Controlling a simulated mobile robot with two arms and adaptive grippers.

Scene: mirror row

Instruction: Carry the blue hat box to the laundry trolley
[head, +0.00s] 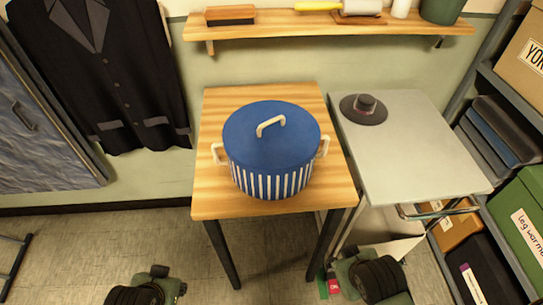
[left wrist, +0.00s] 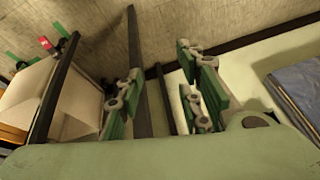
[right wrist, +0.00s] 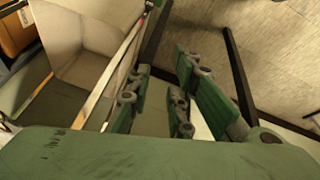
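The blue hat box (head: 270,150) stands upright on a wooden table in the head view. It has a blue lid with a pale top handle, white-striped sides and a pale handle on each side. A grey-topped trolley (head: 415,150) with a metal rail and a pale bag below stands just right of the table; it seems to be the laundry trolley. My left gripper (left wrist: 160,75) is open and empty in the left wrist view. My right gripper (right wrist: 160,75) is open and empty in the right wrist view. Both are low in front of the table, apart from the box.
The wooden table (head: 235,206) is bare around the box. A wall shelf (head: 320,27) hangs behind. Loaded shelving (head: 470,205) stands at right, and a dark suit (head: 95,80) hangs at left.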

